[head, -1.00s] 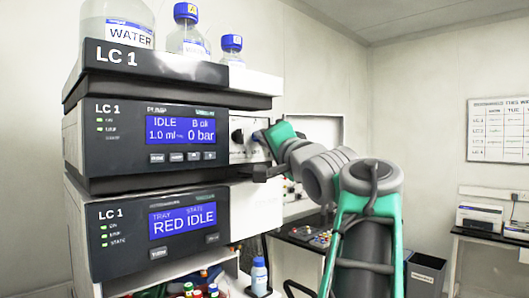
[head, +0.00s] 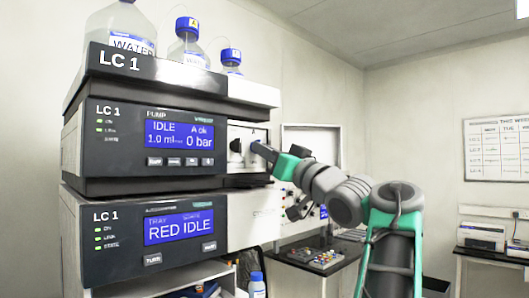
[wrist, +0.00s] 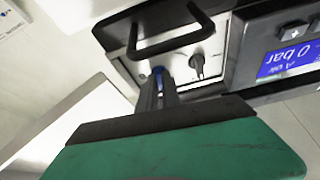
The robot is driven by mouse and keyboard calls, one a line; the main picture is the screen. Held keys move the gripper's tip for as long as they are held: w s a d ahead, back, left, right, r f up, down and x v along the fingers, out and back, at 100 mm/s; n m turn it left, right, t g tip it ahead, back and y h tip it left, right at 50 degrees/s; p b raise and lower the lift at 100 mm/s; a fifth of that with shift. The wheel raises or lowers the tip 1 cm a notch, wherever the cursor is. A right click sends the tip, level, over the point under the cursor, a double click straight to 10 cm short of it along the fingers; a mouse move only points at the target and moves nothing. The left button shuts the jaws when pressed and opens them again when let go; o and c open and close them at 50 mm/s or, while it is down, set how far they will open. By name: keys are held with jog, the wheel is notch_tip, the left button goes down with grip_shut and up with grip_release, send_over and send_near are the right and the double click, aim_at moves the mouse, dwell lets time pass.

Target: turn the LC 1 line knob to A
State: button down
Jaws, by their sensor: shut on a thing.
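The LC 1 pump module (head: 70,150) is the upper unit of the stack in the head view, and its screen (head: 180,135) reads IDLE, 1.0 ml, A ok, 0 bar. The blue line knob (wrist: 158,70) shows at my fingertips in the wrist view, on the pump's pale panel. My gripper (head: 258,148) is shut on this knob, and it also shows in the wrist view (wrist: 159,82). The fingers hide most of the knob, so its pointer cannot be read. A black knob (wrist: 197,62) sits beside it, apart from my fingers.
A black bar handle (wrist: 170,38) sticks out close to the knobs. The lower LC 1 module (head: 150,262) has a screen reading RED IDLE. Bottles (head: 188,45) stand on top of the stack. A bench (head: 320,262) with small items lies behind my arm.

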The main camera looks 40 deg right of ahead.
jog(key=shift+r+n+y, duration=0.1)
jog(key=shift+n+y, duration=0.3)
jog(key=shift+n, duration=0.4)
jog(key=c, duration=1.5)
grip_release()
jog(key=shift+w, duration=0.1)
jog(key=shift+c, duration=0.2)
jog(key=b+v, duration=0.2)
jog(key=v, duration=0.6)
jog(key=shift+d, duration=0.2)
